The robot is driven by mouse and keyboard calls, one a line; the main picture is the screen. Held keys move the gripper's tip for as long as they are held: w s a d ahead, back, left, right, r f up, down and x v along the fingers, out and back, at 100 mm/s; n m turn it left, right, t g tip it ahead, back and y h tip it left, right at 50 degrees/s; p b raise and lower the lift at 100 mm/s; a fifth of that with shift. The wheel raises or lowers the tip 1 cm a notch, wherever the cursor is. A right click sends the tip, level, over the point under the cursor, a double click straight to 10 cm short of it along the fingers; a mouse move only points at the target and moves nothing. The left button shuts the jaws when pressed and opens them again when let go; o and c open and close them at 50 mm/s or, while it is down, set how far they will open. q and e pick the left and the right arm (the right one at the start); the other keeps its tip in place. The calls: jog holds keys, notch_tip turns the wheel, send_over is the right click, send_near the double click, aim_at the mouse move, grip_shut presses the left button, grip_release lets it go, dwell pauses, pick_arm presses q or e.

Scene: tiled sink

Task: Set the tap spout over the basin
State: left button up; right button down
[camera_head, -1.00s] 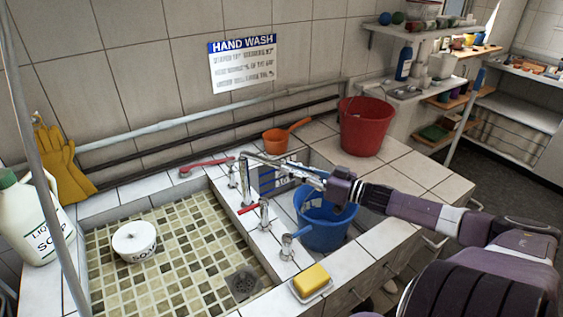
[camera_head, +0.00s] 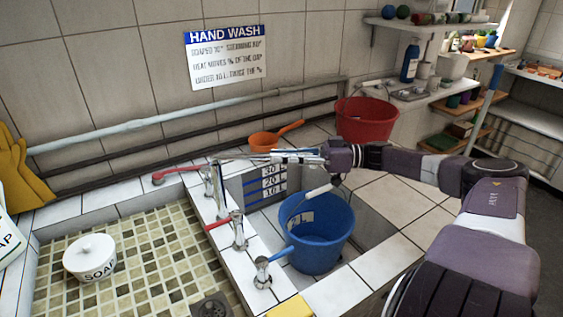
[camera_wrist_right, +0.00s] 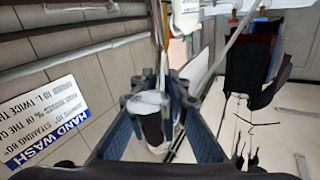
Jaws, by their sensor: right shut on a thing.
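The chrome tap spout (camera_head: 255,156) rises from the tiled divider and reaches right, away from the tiled basin (camera_head: 150,250), over the back of the recess that holds a blue bucket. My right gripper (camera_head: 322,158) is shut on the spout near its outer end, behind and above the bucket. In the right wrist view the fingers (camera_wrist_right: 153,100) close around a grey and dark piece, partly hidden by the jaws. The basin lies left of the tap, with a mosaic floor and a drain. My left gripper is not in view.
The blue bucket (camera_head: 317,238) stands in the recess right of the divider. A red-handled valve (camera_head: 238,230) and a blue-handled one (camera_head: 262,272) stand along the divider. A soap pot (camera_head: 90,258) sits in the basin. An orange pan (camera_head: 263,142) and red bucket (camera_head: 366,120) stand behind.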

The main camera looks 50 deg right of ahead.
jog(key=shift+f, duration=0.25)
jog(key=c, duration=2)
grip_release()
jog(key=shift+o, duration=0.6)
jog(key=shift+w+r, duration=0.1)
jog(key=v, duration=1.2)
jog(key=shift+w+r, duration=0.1)
jog(key=shift+r, duration=0.05)
